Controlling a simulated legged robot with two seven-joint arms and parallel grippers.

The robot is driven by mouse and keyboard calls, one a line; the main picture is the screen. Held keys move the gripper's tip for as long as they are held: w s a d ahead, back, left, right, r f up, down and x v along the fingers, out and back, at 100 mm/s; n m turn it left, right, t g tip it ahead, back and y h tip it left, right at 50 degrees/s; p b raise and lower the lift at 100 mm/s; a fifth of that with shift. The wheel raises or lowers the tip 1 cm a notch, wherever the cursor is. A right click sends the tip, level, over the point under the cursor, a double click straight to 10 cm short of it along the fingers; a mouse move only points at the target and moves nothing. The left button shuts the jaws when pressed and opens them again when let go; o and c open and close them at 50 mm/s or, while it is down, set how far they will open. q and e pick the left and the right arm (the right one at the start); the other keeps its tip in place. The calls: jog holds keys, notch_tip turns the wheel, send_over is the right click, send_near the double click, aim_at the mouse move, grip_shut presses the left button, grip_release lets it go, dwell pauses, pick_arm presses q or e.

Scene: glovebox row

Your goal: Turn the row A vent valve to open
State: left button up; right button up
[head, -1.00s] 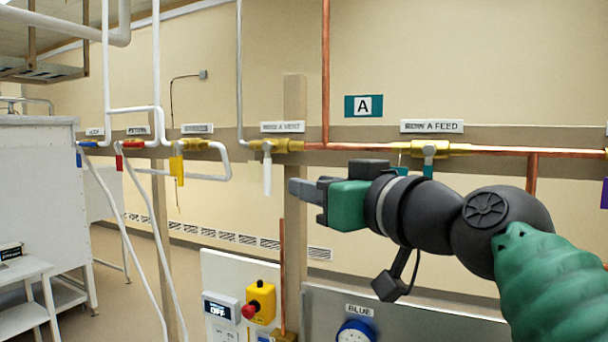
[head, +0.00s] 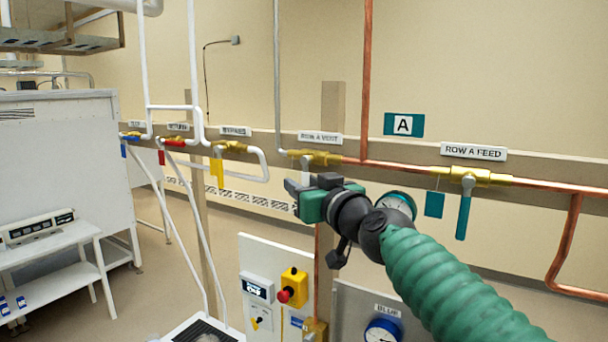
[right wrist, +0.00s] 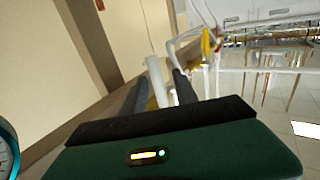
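The row A vent valve (head: 320,157) is a brass body on the pipe under the "ROW A VENT" label (head: 320,138). Its white lever (head: 306,170) hangs straight down, across the pipe; the lower end is hidden behind my right gripper. My right gripper (head: 290,195) is at the lever's lower part. In the right wrist view the white lever (right wrist: 156,80) shows between the two dark fingers (right wrist: 160,92), which are apart with gaps visible beside it. Whether either finger touches it I cannot tell. My left gripper is not in view.
The row A feed valve (head: 470,176) with a teal lever and tag is to the right. A round gauge (head: 398,203) sits behind my right arm. The bypass valve (head: 232,147) with a yellow lever is to the left. A panel with a red button (head: 292,288) stands below.

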jog(key=shift+s, duration=0.1)
jog(key=shift+d, duration=0.15)
grip_shut()
dwell(1.2)
